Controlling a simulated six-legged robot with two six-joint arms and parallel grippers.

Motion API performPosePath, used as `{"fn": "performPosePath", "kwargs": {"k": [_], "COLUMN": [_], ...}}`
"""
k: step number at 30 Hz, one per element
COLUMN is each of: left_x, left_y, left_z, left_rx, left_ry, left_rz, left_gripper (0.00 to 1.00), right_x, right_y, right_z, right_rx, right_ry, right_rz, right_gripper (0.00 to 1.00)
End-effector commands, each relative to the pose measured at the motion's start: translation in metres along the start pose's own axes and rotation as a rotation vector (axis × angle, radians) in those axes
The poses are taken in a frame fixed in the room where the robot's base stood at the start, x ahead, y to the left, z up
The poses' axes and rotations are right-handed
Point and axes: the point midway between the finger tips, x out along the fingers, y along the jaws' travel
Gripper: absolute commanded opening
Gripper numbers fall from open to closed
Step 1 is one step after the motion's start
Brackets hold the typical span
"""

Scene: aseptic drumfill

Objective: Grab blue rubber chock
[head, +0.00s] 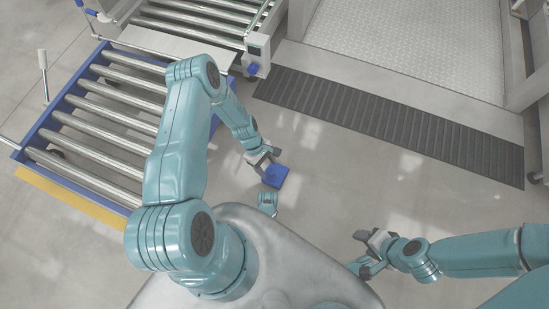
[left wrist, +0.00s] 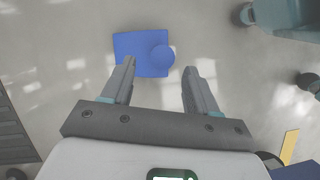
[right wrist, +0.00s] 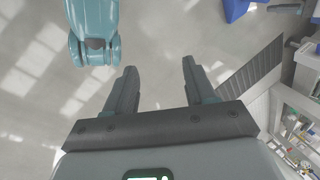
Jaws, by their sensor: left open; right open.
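The blue rubber chock (head: 275,176) lies on the grey floor in front of my body in the head view. In the left wrist view the chock (left wrist: 135,52) is a flat blue block with a round knob on its right part. My left gripper (head: 265,160) is open, with its fingers at the chock's far side in the head view. In the left wrist view the open fingers (left wrist: 157,72) point at the chock, and the left finger overlaps its lower edge; contact cannot be told. My right gripper (head: 368,236) is open and empty over the floor at the right.
A roller conveyor (head: 95,120) with a blue frame stands at the left, with a yellow strip (head: 75,197) along its near edge. A dark ribbed ramp (head: 390,122) lies before a metal platform at the back right. Floor between is clear.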

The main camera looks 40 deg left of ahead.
Motion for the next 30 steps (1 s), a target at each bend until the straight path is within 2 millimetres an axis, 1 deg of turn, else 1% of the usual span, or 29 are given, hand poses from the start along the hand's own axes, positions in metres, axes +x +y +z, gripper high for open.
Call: {"fn": "performPosePath", "kwargs": {"k": [1,3,7,9,14,15,17,18,20,30], "left_x": [0.012,0.024,0.044,0.046,0.045,0.045,0.045,0.045,0.045,0.044], "left_y": [-0.001,-0.001,0.0,0.001,0.002,0.001,0.001,0.001,0.002,0.001], "left_z": [0.001,0.004,0.005,0.006,0.006,0.006,0.006,0.006,0.006,0.006], "left_rx": [0.001,0.001,0.0,-0.001,-0.001,-0.001,-0.001,-0.001,-0.001,0.0], "left_ry": [-0.002,-0.003,-0.002,-0.001,-0.001,-0.001,-0.001,-0.001,-0.001,-0.001], "left_rz": [-0.003,-0.004,-0.002,-0.001,0.0,0.0,0.0,-0.001,-0.001,-0.001], "left_gripper": [0.59,0.59,0.59,0.59,0.59,0.53,0.33,0.2,0.0,0.0], "right_x": [0.008,0.016,0.025,0.025,0.024,0.024,0.024,0.024,0.024,0.023], "right_y": [0.003,0.005,0.008,0.008,0.007,0.007,0.007,0.007,0.007,0.007], "right_z": [-0.003,-0.008,-0.016,-0.018,-0.018,-0.018,-0.018,-0.018,-0.018,-0.018], "right_rx": [-0.002,-0.006,-0.012,-0.014,-0.014,-0.014,-0.014,-0.014,-0.014,-0.014], "right_ry": [0.009,0.026,0.053,0.059,0.06,0.06,0.06,0.06,0.06,0.059], "right_rz": [0.0,-0.001,-0.002,-0.003,-0.003,-0.003,-0.003,-0.003,-0.003,-0.003], "right_gripper": [0.55,0.55,0.55,0.55,0.55,0.55,0.55,0.55,0.55,0.55]}}
